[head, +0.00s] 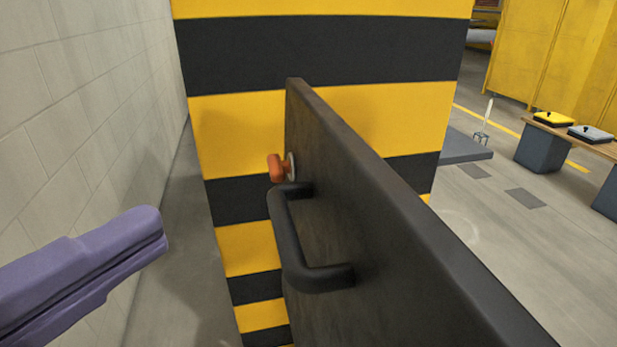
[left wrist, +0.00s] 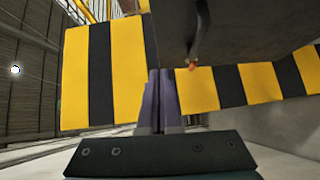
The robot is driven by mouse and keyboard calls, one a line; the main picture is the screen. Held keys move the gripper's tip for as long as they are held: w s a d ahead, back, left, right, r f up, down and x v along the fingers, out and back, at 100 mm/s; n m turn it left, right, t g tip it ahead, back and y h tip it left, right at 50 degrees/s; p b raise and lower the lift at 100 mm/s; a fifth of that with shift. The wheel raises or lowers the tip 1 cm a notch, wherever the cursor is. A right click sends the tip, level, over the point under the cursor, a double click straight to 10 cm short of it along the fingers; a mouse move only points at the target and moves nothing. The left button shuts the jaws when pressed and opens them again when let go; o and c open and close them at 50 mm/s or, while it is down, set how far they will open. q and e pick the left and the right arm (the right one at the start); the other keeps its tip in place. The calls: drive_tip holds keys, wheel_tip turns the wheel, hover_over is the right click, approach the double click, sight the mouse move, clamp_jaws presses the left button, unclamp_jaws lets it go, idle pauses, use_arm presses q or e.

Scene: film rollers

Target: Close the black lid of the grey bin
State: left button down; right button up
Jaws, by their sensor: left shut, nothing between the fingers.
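A black lid (head: 400,230) stands up on edge in the middle of the head view, seen nearly along its thin edge. Its left face carries a black bar handle (head: 287,243) and an orange knob (head: 275,168) above it. The lid also shows in the left wrist view (left wrist: 255,28), with its handle (left wrist: 200,38) beyond my fingers. My left gripper (head: 155,228) is purple, shut and empty, left of the handle and apart from it; it also shows in the wrist view (left wrist: 160,88). I cannot make out the grey bin's body. My right gripper is out of view.
A yellow and black striped block (head: 240,125) stands behind the lid. A pale block wall (head: 85,110) runs along the left, with a strip of floor beside it. At the right are open floor, a bench (head: 585,138) and yellow cabinets (head: 535,50).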

use_arm(q)
drive_tip(key=p, duration=0.2)
approach(333, 142)
drive_tip(key=w+a, duration=0.1)
drive_tip(key=w, duration=0.2)
drive_tip(key=d, duration=0.1)
drive_tip(key=w+d, duration=0.1)
drive_tip(key=d, duration=0.1)
drive_tip(key=shift+w+f, duration=0.15)
drive_tip(key=shift+w, duration=0.2)
drive_tip(key=shift+w+d+f, duration=0.1)
drive_tip(key=shift+d, duration=0.35)
